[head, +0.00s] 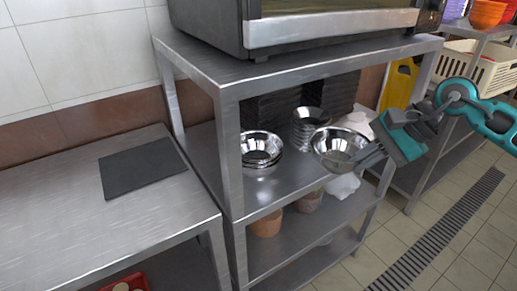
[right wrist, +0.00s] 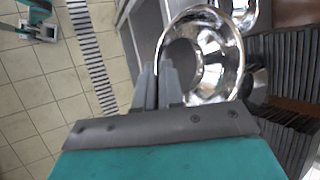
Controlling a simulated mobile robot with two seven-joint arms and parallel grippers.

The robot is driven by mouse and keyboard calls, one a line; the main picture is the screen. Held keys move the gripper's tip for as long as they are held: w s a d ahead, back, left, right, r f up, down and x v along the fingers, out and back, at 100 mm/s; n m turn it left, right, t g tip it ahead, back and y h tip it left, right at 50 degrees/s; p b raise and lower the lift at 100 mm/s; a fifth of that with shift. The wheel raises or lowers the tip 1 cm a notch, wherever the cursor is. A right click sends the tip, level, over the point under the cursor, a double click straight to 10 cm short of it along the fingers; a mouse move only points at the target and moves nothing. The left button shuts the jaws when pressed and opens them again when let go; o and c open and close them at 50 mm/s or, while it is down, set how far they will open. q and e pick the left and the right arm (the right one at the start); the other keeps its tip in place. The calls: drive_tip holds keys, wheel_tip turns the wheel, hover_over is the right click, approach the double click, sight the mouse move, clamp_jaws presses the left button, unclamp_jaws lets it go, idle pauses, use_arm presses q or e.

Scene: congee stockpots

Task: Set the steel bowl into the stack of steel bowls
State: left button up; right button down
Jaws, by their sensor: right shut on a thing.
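The steel bowl (head: 336,145) is held at its right rim by my right gripper (head: 368,158) in the head view. It is in front of the shelf's opening, slightly tilted, and looks empty. In the right wrist view the bowl (right wrist: 222,60) shows beside the fingers (right wrist: 160,82), which are shut on its rim. The stack of steel bowls (head: 262,152) stands on the middle shelf, to the left of the held bowl and apart from it. Part of another shiny bowl (right wrist: 243,10) shows at the top of the right wrist view.
A taller stack of steel dishes (head: 309,122) stands behind, with dark stacked trays (head: 270,112) at the back. A shelf post (head: 229,150) stands just left of the bowl stack. An oven (head: 330,28) sits on the top shelf (head: 190,58). Brown pots (head: 267,224) are below.

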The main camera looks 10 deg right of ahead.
drive_tip(key=shift+w+r+m, duration=0.15)
drive_tip(key=shift+m, duration=0.15)
use_arm(q)
drive_tip(key=p, duration=0.1)
drive_tip(key=a+r+p, duration=0.1)
drive_tip(key=p, duration=0.1)
drive_tip(key=shift+s+a+r+y, duration=0.15)
drive_tip(key=shift+s+r+y, duration=0.15)
drive_tip(key=shift+s, duration=0.1)
use_arm(e)
drive_tip(key=w+a, duration=1)
drive_tip(key=a, duration=0.4)
drive_tip(key=shift+a, duration=0.2)
use_arm(q)
drive_tip(key=shift+f, duration=0.1)
drive_tip(key=shift+d+f+b, duration=0.25)
drive_tip(key=shift+f+b, duration=0.3)
drive_tip(key=shift+f, duration=0.05)
use_arm(e)
drive_tip(key=shift+f, duration=0.75)
